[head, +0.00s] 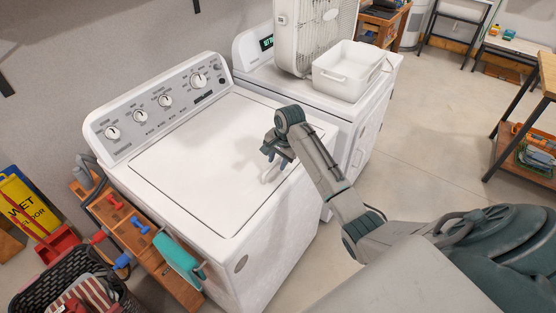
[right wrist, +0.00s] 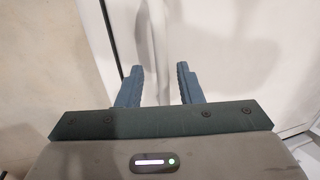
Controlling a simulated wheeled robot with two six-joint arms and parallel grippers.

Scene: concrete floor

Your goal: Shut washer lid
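The white washer (head: 260,245) stands in the middle of the head view, with a grey control panel (head: 160,105) of knobs along its back. Its lid (head: 205,155) lies flat and flush with the top, so it looks shut. My right gripper (head: 270,168) is over the right part of the lid, fingers pointing down. In the right wrist view its two blue-grey fingers (right wrist: 159,85) are apart with nothing between them, over a white surface. I cannot tell whether the fingers touch the lid. My left gripper is not in view.
A white dryer (head: 365,115) stands right of the washer, carrying a box fan (head: 313,35) and a white bin (head: 345,78). A wooden shelf (head: 150,260) with small weights and a dark basket (head: 60,285) stand at left.

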